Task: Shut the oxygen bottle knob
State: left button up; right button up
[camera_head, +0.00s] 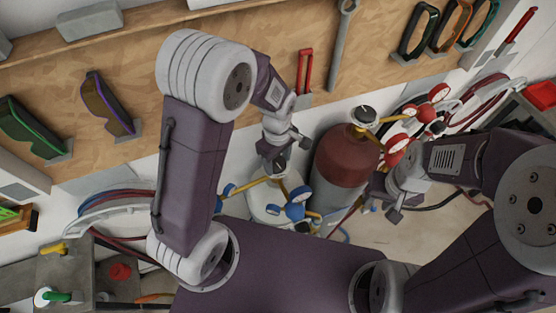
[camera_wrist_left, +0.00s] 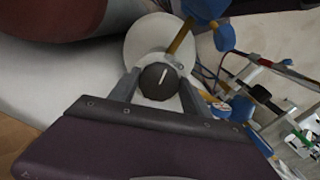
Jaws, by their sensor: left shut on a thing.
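The oxygen bottle (camera_head: 265,208) is white with blue gauges (camera_head: 297,205) and stands left of the red-brown bottle. Its dark round knob (camera_wrist_left: 158,82) has a white line mark, tilted slightly right of upright in the left wrist view. My left gripper (camera_head: 279,168) is above the white bottle; in the left wrist view its two fingers (camera_wrist_left: 157,88) are shut on the knob from both sides. In the head view the gripper mostly hides the knob. My right gripper (camera_head: 384,198) hangs right of the red-brown bottle, apart from the knob; its finger gap is unclear.
The red-brown bottle (camera_head: 343,160) with red gauges (camera_head: 397,147) stands close to the right of the white one. Coiled hoses (camera_head: 120,205) hang at the left. A pegboard (camera_head: 190,40) with goggles and tools is behind. Some floor is clear at the right.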

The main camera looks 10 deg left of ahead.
pick_arm(q)
jog(key=m, duration=0.5)
jog(key=shift+s+a, duration=0.1)
jog(key=m, duration=0.4)
jog(key=shift+a+m, duration=0.1)
jog(key=shift+m, duration=0.3)
jog(key=m, duration=0.5)
jog(key=shift+a, duration=0.1)
jog(key=m, duration=0.5)
jog(key=shift+a, duration=0.1)
jog(key=m, duration=0.5)
jog(key=shift+w+a+p, duration=0.1)
jog(key=shift+w+p, duration=0.1)
jog(key=shift+p, duration=0.1)
jog(key=m, duration=0.9)
jog(key=shift+w, duration=0.15)
jog(key=shift+f+m, duration=0.1)
jog(key=shift+m, duration=2.4)
